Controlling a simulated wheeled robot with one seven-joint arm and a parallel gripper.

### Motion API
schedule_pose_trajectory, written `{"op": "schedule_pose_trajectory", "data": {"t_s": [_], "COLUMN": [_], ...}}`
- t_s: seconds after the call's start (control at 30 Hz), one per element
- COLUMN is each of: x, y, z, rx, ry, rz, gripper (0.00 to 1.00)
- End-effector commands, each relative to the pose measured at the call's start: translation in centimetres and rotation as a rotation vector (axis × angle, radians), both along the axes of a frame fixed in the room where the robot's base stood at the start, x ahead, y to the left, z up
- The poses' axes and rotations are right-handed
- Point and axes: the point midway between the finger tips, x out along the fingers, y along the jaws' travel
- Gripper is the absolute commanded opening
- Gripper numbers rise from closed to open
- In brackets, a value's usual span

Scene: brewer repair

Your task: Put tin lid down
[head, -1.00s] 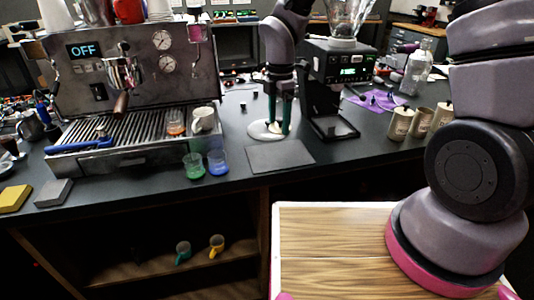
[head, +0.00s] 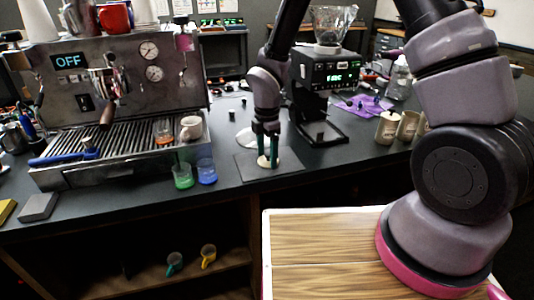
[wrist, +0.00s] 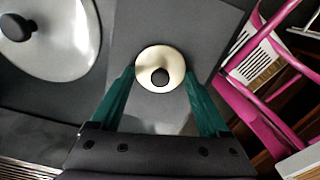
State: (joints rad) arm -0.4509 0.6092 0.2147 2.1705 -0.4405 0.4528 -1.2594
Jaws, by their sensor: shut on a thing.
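My gripper (head: 267,157) points down above the dark grey mat (head: 290,174) on the counter. Its green fingers are shut on the tin lid (wrist: 145,62), a small cream disc with a dark knob. The lid also shows in the head view (head: 268,162), level and low at the mat. I cannot tell whether it touches the mat. Cream tins (head: 387,128) stand at the right of the counter.
A larger white disc with a dark knob (wrist: 50,40) lies beside the mat. The espresso machine (head: 120,75) with green and blue cups (head: 183,176) in front is left. A black grinder (head: 328,85) stands behind. The mat's right part is clear.

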Motion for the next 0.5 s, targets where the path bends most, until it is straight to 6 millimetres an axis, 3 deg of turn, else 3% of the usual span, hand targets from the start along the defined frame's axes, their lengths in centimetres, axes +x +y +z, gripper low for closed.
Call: {"op": "schedule_pose_trajectory", "data": {"t_s": [0.03, 0.07, 0.1, 0.37, 0.5], "x": [0.0, 0.0, 0.0, 0.0, 0.2], "y": [0.0, 0.0, 0.0, 0.0, 0.0], "z": [-0.1, -0.1, -0.1, 0.2, 1.8], "rx": [0.000, 0.000, 0.000, 0.000, 0.002], "ry": [0.000, 0.000, 0.000, -0.001, -0.004], "rz": [0.000, 0.000, 0.000, 0.000, -0.003], "gripper": [0.86, 0.98, 1.00, 1.00, 1.00]}}
